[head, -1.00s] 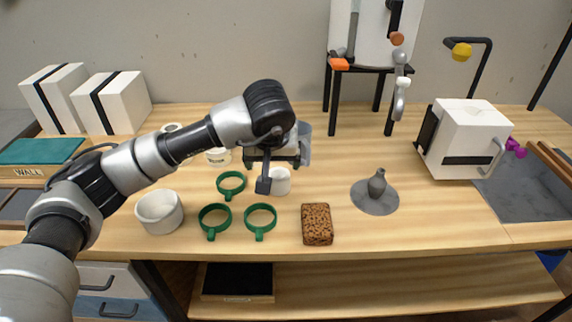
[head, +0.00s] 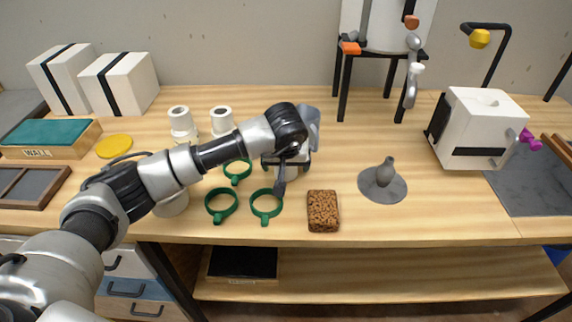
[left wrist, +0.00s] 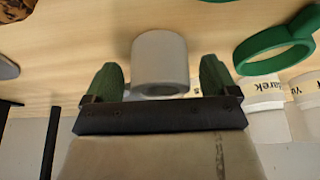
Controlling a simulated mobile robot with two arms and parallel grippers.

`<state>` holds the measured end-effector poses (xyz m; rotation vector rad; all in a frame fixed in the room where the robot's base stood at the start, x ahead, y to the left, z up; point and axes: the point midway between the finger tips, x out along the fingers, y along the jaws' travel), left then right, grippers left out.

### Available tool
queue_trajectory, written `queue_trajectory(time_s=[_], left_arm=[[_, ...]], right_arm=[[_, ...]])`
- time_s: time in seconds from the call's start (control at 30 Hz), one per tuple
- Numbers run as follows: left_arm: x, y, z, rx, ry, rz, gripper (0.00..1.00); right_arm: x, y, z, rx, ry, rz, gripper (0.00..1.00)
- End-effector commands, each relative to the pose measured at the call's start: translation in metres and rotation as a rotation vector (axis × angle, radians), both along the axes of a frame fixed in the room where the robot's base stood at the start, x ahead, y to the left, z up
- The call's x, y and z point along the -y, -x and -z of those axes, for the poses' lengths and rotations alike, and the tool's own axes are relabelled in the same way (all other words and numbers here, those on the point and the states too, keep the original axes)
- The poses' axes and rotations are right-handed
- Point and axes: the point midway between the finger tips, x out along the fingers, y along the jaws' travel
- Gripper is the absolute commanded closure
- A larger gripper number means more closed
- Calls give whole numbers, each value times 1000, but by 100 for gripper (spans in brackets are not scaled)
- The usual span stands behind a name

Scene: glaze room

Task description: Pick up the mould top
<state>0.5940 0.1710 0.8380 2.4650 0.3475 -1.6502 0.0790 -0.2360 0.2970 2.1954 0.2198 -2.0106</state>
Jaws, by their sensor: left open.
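My left gripper (head: 286,163) is open, low over the table, in the middle of the head view. A short white cylinder (left wrist: 160,58) shows between its two green fingertips in the left wrist view, with a gap on either side. In the head view this cylinder (head: 283,173) is mostly hidden by the gripper. I cannot tell for sure whether it is the mould top. Two white blocks with black straps (head: 120,82) (head: 64,78) stand at the back left, away from the gripper. My right gripper is not in view.
Green rings (head: 221,205) (head: 266,204) and a brown speckled block (head: 323,211) lie in front of the gripper. White pots (head: 183,124) (head: 221,120) stand behind my left arm.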

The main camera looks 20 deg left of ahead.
Motion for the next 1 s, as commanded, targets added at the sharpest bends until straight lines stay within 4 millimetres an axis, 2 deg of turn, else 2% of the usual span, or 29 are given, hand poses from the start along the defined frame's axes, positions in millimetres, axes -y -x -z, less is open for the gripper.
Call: queue_trajectory(time_s=[0.27, 0.6, 0.67, 0.87, 1.0], left_arm=[[0, -1, 2, 2, 0, 0, 14], [0, -1, 2, 2, -1, 0, 66], [0, -1, 2, 2, 0, 0, 71], [0, -1, 1, 2, 0, 0, 71], [-1, -2, -7, 4, -1, 0, 71]], right_arm=[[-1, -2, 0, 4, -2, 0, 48], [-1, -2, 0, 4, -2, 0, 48], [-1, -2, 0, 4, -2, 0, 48], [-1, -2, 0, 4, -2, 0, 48], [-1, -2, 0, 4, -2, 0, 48]])
